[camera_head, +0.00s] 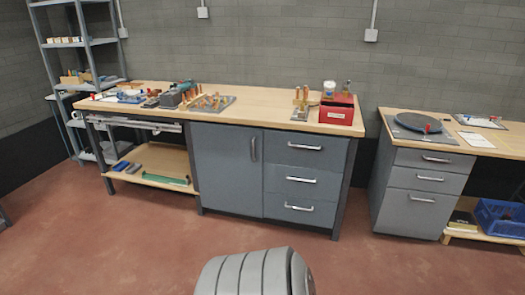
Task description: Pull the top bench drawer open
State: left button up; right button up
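The workbench (210,93) stands against the back wall with a wooden top and a grey cabinet beneath. Its top drawer (306,157) is at the upper right of the cabinet, with a silver bar handle (305,147). It looks shut, its front level with the drawers below. A middle drawer (302,190) and a bottom drawer (299,216) also look shut. A cabinet door (226,175) with a vertical handle is left of the drawers. Neither of my grippers shows in this view.
A second bench (510,151) at the right has its own grey drawers (415,213). A red box (337,109) and tools stand on the workbench. A shelf rack (95,42) is at the left, a blue crate (500,219) at the lower right. The floor before the drawers is clear.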

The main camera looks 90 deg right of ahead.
aim_at(318, 152)
jog(key=z, duration=3.1)
jog(key=i+j, duration=0.25)
jog(key=i, duration=0.15)
jog(key=i+j, duration=0.2)
jog(key=i, duration=0.2)
jog(key=i+j+u, duration=0.1)
jog(key=i+j, duration=0.15)
jog(key=i, duration=0.15)
